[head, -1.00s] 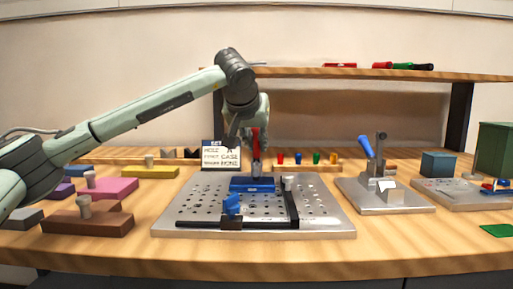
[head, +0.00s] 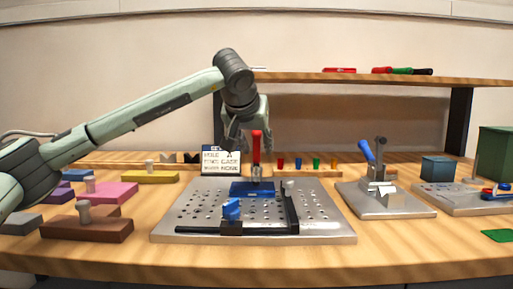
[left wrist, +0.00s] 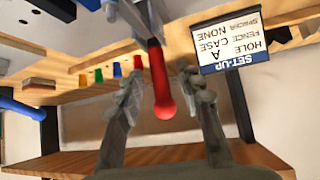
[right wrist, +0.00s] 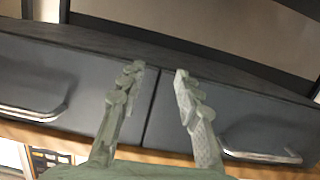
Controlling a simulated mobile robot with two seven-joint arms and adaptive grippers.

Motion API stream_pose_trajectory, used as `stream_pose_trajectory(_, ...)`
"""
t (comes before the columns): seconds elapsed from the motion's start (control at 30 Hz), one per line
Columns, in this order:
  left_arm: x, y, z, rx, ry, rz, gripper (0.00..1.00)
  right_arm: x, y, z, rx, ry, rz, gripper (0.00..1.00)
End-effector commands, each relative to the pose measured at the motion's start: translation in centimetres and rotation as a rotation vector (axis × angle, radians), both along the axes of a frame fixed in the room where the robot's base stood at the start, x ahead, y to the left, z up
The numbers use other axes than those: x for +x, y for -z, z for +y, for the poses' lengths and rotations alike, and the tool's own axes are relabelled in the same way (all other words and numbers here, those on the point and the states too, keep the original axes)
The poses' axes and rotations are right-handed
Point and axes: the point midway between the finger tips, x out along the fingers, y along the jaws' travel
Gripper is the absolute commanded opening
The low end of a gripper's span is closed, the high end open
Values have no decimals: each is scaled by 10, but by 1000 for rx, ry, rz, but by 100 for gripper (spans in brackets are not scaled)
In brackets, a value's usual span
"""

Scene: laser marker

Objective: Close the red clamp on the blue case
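The red clamp handle (head: 256,148) stands upright above the blue case (head: 252,188), which lies at the back of the perforated metal plate (head: 190,207). My left gripper (head: 244,138) is beside and behind the handle in the head view. In the left wrist view its two fingers (left wrist: 158,82) are open, with the red handle (left wrist: 161,88) between them and visible gaps on both sides. The handle's metal base is at the top edge there. My right gripper (right wrist: 157,72) is open and empty, in front of dark drawers; it is outside the head view.
A set-up card (head: 220,160) stands behind the plate, beside a rack of coloured pegs (head: 300,165). A black fence (head: 291,212) and a blue piece (head: 231,208) are on the plate. A blue-handled press (head: 378,180) stands to the right, coloured blocks (head: 110,191) to the left.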

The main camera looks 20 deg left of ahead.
Motion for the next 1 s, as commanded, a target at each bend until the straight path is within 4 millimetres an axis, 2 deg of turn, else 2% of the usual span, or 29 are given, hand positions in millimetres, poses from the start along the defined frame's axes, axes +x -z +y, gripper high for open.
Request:
stream_pose_trajectory(0.3,-50,-45,-4,0,2,-7,37,0,0,0,0,0,-1,34)
stream_pose_trajectory(0.5,-73,-65,-6,-1,0,-5,37,0,0,0,0,0,-1,34)
stream_pose_trajectory(0.7,-82,-72,-7,-1,0,-3,37,0,0,0,0,0,-1,34)
stream_pose_trajectory(1.0,-82,-72,-7,-1,-1,-3,37,0,0,0,0,0,-1,34)
